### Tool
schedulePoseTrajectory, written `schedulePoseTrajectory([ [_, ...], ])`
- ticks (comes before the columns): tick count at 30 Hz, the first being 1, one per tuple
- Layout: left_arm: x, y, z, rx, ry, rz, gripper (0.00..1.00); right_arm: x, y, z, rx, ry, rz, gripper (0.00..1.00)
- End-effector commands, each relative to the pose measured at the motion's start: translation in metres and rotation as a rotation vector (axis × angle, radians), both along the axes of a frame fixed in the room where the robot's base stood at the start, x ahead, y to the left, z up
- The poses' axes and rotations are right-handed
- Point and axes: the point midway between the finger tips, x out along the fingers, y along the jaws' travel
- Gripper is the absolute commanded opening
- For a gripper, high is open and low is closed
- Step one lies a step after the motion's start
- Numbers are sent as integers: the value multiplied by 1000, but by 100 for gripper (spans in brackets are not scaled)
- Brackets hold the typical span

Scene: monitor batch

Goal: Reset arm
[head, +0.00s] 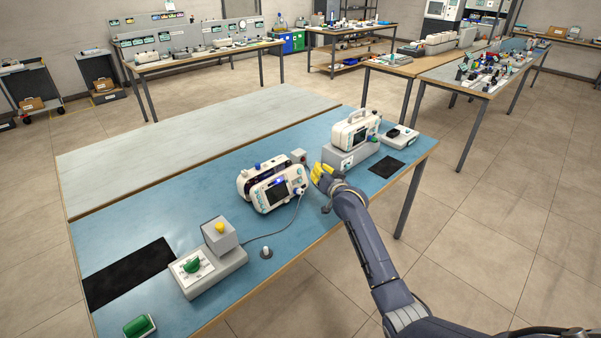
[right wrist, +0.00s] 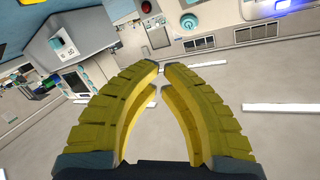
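My right arm comes in from the lower right in the head view. Its yellow-fingered right gripper (head: 321,174) is over the blue table (head: 330,222), just right of a tilted white monitor (head: 275,192) with a dark screen and blue light. In the right wrist view the right gripper (right wrist: 161,68) has its curved fingertips almost together, with nothing between them. Another white monitor (head: 354,129) with a handle sits on a grey stand behind the gripper. I cannot tell whether the gripper touches anything. My left arm and gripper are not in view.
A grey box with a yellow button (head: 219,232) and a green-knob unit (head: 192,266) stand at the front left, near a black mat (head: 128,274) and a green switch (head: 139,325). A cable runs from the tilted monitor. Open floor (head: 480,255) lies to the right.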

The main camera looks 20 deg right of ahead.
Motion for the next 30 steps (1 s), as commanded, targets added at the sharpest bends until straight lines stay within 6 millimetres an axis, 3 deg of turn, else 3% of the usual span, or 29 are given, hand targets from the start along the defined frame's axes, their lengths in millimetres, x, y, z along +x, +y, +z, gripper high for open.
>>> schedulePoseTrajectory([
  [11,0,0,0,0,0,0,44,0,0,0,0,0,-1,0],
  [14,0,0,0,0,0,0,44,-2,-10,-4,-10,4,-12,0],
  [17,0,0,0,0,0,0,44,-8,-37,-16,-41,16,-44,0],
  [24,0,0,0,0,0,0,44,-43,-154,-57,-191,67,-178,0],
  [30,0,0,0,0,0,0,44,-82,-246,-78,-320,109,-277,0],
])
